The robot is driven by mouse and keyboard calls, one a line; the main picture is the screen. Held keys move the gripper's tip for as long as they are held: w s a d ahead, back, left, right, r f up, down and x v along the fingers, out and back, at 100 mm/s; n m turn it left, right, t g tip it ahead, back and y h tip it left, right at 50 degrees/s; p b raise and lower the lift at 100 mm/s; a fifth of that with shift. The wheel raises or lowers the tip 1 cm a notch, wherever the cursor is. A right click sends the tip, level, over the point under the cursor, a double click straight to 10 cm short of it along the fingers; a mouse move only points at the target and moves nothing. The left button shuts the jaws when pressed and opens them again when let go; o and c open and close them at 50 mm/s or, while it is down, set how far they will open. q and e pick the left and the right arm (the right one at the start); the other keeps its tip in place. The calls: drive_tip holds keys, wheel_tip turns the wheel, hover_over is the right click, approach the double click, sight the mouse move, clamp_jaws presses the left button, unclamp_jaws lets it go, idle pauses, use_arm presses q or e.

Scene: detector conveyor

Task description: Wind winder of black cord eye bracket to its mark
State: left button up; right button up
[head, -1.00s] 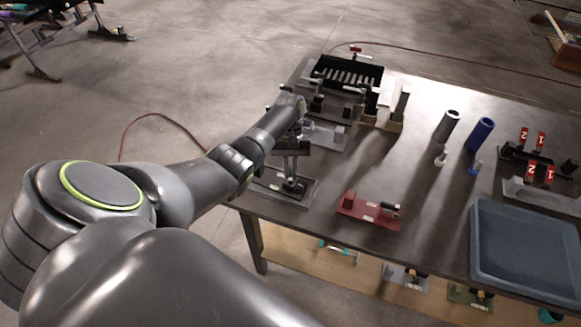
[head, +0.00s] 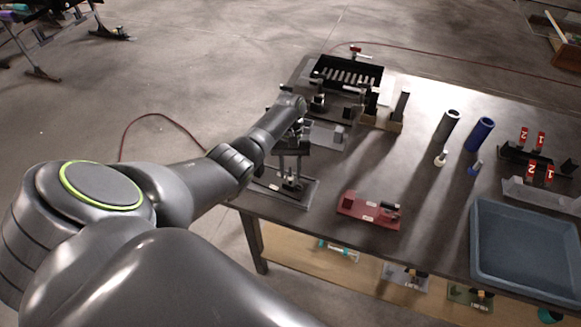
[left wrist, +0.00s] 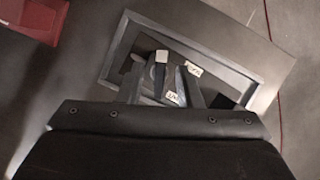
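My left gripper (head: 291,165) points down over a grey framed base (head: 308,193) at the table's near left corner. A small dark bracket (head: 291,186) with pale parts stands on this base, below the gripper; I cannot make out its cord eye. In the left wrist view the frame (left wrist: 262,62) surrounds the bracket, which shows a white-tipped post (left wrist: 161,56) and white labels (left wrist: 173,97). The fingers (left wrist: 166,80) are apart, one on each side of it; contact is not clear. The winder and mark cannot be told for sure. My right gripper is out of view.
A red fixture (head: 368,209) stands right of the base. Behind are a black slotted bin (head: 347,75) and upright blocks. A grey cylinder (head: 446,128), a blue cylinder (head: 480,135) and a blue-grey tray (head: 482,262) are farther right. The middle tabletop is clear.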

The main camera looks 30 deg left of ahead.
use_arm(q)
drive_tip(key=p+v, duration=0.2)
drive_tip(key=v, duration=1.5)
drive_tip(key=shift+w+p, duration=0.2)
drive_tip(key=shift+p, duration=0.15)
drive_tip(key=shift+a+r, duration=0.1)
